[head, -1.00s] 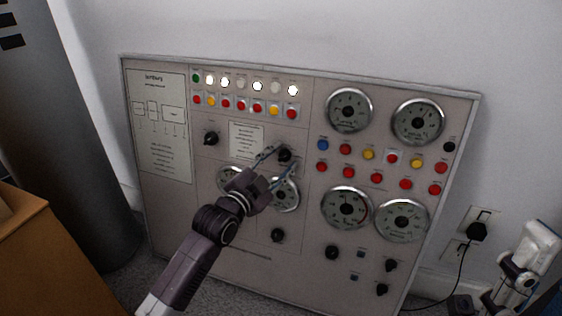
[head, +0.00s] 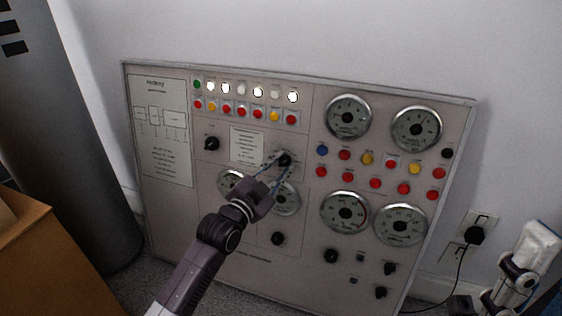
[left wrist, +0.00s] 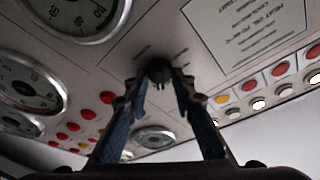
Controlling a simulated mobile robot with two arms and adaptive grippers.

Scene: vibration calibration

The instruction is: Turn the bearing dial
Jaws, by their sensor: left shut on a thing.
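The control panel (head: 225,262) leans against the wall. A black round dial (head: 284,160) sits in its upper middle, right of a small printed label. My left gripper (head: 279,161) reaches up to this dial, its two fingers on either side of it. In the left wrist view the fingertips of the left gripper (left wrist: 158,82) close on the dial (left wrist: 158,66). The fingers partly cover the dial, and its pointer direction cannot be read. I cannot tell from its lettering whether it is the bearing dial.
Another black knob (head: 211,144) is to the left and one (head: 278,238) below. Round gauges (head: 345,212) and rows of coloured buttons (head: 376,183) fill the right side. A wall plug (head: 475,235) is beside the panel, and an orange-brown box (head: 45,260) stands at the left.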

